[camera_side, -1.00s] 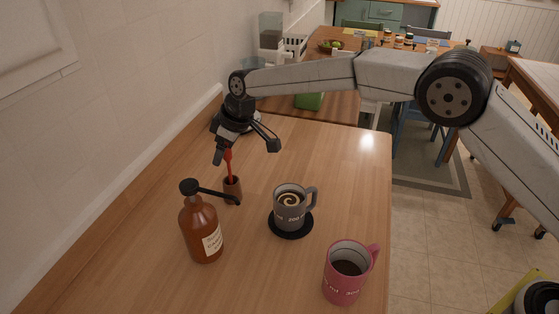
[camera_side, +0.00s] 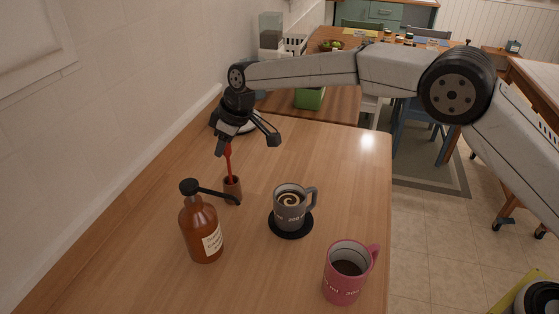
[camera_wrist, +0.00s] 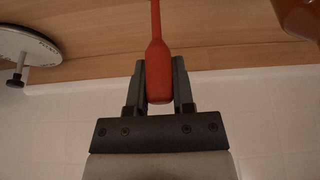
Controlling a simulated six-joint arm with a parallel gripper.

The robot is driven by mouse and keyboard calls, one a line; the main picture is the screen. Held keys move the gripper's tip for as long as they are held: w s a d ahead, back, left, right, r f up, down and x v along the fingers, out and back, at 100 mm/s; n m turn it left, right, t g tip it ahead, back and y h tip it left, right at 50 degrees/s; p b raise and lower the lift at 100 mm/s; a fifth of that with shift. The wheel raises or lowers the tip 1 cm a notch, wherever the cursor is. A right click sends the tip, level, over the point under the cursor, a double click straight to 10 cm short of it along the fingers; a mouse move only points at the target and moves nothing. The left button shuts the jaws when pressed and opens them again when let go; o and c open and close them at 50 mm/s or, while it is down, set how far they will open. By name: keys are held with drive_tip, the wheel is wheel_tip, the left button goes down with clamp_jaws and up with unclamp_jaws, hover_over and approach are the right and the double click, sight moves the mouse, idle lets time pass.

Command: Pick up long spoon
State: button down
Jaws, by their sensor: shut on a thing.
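My gripper (camera_side: 229,146) is at the spoon's upper end. In the wrist view, the spoon's wide red end (camera_wrist: 158,68) lies between the two dark fingers of my gripper (camera_wrist: 159,84), which is shut on it. The thin red shaft runs away from the fingers toward the top of that view.
A grey mug (camera_side: 289,212) sits on a black coaster (camera_side: 291,232), with a pink mug (camera_side: 344,275) nearer. The wall is close on the left. The counter's back right is clear.

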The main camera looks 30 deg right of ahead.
wheel_tip(320, 180, up, 9)
drive_tip(key=shift+f, duration=0.15)
drive_tip(key=shift+s, duration=0.1)
idle(0.8)
